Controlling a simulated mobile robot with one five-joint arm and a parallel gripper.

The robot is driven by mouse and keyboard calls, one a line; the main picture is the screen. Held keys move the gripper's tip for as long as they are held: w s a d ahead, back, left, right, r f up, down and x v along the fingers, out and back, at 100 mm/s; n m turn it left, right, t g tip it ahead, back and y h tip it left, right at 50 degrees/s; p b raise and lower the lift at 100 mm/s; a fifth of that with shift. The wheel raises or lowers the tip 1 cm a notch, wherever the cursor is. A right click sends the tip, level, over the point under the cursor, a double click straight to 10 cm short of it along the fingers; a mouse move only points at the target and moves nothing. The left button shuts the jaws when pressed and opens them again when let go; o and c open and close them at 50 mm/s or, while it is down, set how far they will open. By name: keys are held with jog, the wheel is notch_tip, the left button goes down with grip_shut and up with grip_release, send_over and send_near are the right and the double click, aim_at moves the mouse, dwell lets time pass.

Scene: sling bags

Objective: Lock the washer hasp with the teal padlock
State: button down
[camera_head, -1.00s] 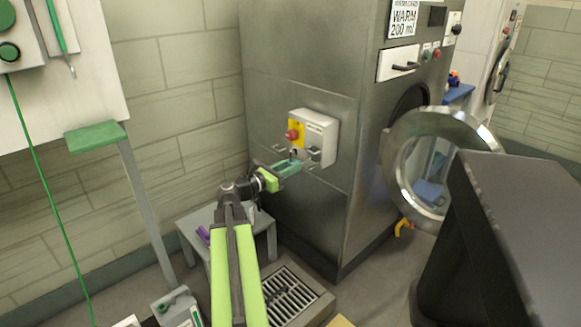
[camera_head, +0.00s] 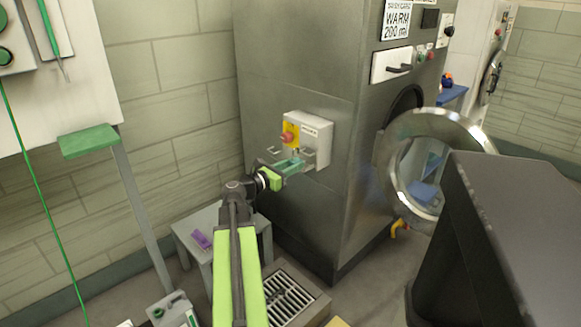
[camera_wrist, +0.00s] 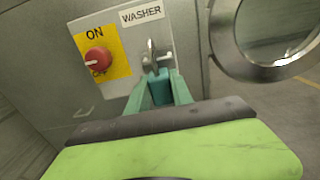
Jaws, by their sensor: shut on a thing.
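The teal padlock (camera_wrist: 160,90) is upright between the two green fingers of my gripper (camera_wrist: 159,84). Its silver shackle (camera_wrist: 151,50) points up against the metal hasp (camera_wrist: 163,61) on the washer's switch box. I cannot tell whether the shackle passes through the hasp or is closed. In the head view my gripper (camera_head: 289,166) is just below and in front of the white switch box (camera_head: 317,134). There the padlock is too small and covered to make out clearly. The box has a yellow plate with a red knob (camera_wrist: 97,61), its pointer between ON and OFF unclear.
The washer's round door (camera_head: 393,190) stands open to the right. A dark bin-like object (camera_head: 520,240) fills the right foreground.

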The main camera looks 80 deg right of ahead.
jog(key=shift+x, duration=2.1)
jog(key=shift+f, duration=0.15)
jog(key=c, duration=1.1)
grip_release()
jog(key=shift+o, duration=0.7)
jog(key=o, duration=0.5)
jog(key=shift+o, duration=0.2)
